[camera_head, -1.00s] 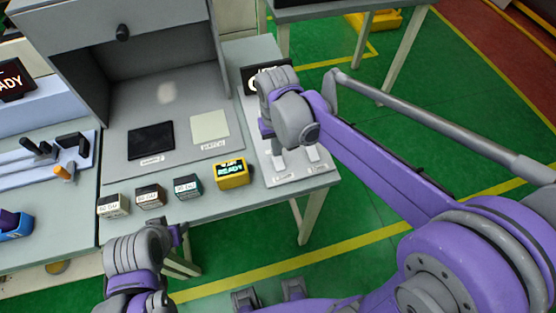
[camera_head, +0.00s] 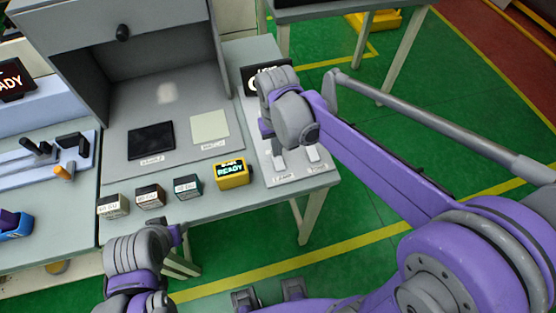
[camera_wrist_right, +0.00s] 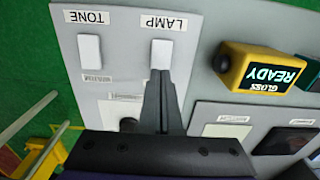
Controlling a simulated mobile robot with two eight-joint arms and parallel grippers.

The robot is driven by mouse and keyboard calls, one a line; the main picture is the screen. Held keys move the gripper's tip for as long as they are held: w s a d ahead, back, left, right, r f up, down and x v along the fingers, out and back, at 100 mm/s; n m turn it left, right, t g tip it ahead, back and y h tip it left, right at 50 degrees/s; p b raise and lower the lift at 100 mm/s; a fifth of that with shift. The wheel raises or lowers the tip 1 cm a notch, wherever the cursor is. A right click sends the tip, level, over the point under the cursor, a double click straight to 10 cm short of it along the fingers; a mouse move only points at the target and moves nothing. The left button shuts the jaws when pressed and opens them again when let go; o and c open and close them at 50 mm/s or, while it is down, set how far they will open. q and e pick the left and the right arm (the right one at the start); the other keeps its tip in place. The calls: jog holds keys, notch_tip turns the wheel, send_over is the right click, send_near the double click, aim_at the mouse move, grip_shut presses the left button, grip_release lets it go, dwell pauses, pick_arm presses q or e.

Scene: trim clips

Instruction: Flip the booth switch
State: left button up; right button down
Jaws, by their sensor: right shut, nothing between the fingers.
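A pale switch panel (camera_head: 285,178) lies on the table at the right of the grey booth (camera_head: 60,45). It carries two white rocker switches. The one labelled LAMP (camera_wrist_right: 162,53) is straight ahead of my right gripper in the right wrist view. The one labelled TONE (camera_wrist_right: 90,52) is beside it. My right gripper (camera_wrist_right: 161,76) is shut and empty, its fingertips at the near edge of the LAMP switch; I cannot tell whether they touch it. In the head view its wrist hides part of the panel. My left gripper (camera_head: 181,235) hangs low before the table edge, its jaws unclear.
A yellow device reading READY (camera_head: 231,174) and several small labelled blocks line the table's front. A black pad (camera_head: 151,141) and a cream pad (camera_head: 209,127) lie in the booth. A dark sign (camera_head: 266,76) stands behind the panel, partly hidden by my right wrist.

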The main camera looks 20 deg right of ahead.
pick_arm(q)
jog(key=shift+s+f+b, duration=0.2)
jog(key=shift+f+b, duration=0.35)
jog(key=shift+f, duration=0.2)
pick_arm(e)
jog(key=shift+f, duration=1)
jog(key=shift+r, duration=0.1)
jog(key=shift+r+p, duration=2)
jog(key=shift+r, duration=1.5)
pick_arm(q)
jog(key=r, duration=0.1)
jog(key=w+r, duration=0.1)
jog(key=r, duration=0.1)
jog(key=w+r, duration=0.1)
jog(key=r, duration=0.1)
jog(key=shift+r, duration=0.15)
jog(key=shift+s, duration=0.1)
pick_arm(e)
jog(key=s+d+f+t, duration=0.3)
jog(key=s+d+t, duration=0.2)
jog(key=s, duration=0.7)
jog(key=shift+s+d+f+t, duration=0.2)
jog(key=shift+s+d+t, duration=0.15)
jog(key=shift+d, duration=0.45)
